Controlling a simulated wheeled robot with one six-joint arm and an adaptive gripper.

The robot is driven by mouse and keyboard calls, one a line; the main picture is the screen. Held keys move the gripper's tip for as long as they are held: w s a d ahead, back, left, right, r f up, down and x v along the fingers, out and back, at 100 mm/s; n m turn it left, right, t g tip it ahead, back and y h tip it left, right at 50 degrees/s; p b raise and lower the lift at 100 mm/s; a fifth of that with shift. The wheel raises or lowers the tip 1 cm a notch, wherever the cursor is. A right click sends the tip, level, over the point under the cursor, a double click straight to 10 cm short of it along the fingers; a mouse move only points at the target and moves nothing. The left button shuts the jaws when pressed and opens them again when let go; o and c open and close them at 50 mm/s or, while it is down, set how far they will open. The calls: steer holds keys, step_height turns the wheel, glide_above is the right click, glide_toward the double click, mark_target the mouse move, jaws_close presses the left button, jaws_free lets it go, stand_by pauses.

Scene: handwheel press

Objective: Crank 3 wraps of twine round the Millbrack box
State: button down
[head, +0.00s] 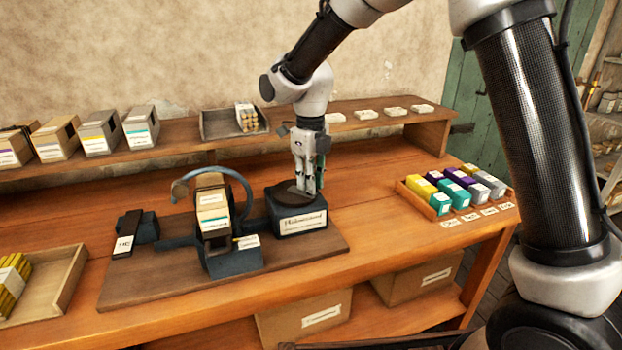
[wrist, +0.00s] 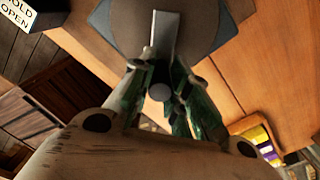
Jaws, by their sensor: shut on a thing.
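A cream box (head: 212,202) with a pale label sits upright in the dark blue machine's holder (head: 232,262), inside a curved blue hoop (head: 243,182). I cannot read its name, and no twine can be made out. To its right is a dark crank housing (head: 299,222) with a white script label. My gripper (head: 309,188) points down over this housing, shut on the crank handle. In the wrist view, the round handle (wrist: 159,92) is between my fingers (wrist: 158,100), at the end of a grey crank arm (wrist: 165,38) over a grey disc.
A wooden tray (head: 408,190) of coloured spools stands right. Several boxes (head: 98,133) and a tray (head: 206,125) are on the back shelf. A small dark block (head: 127,233) lies left of the machine, and a tray of yellow sticks (head: 62,282) far left.

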steer(key=shift+s, duration=0.1)
stand_by(0.4)
steer(key=c, duration=1.3)
jaws_free()
step_height(320, 180, up, 12)
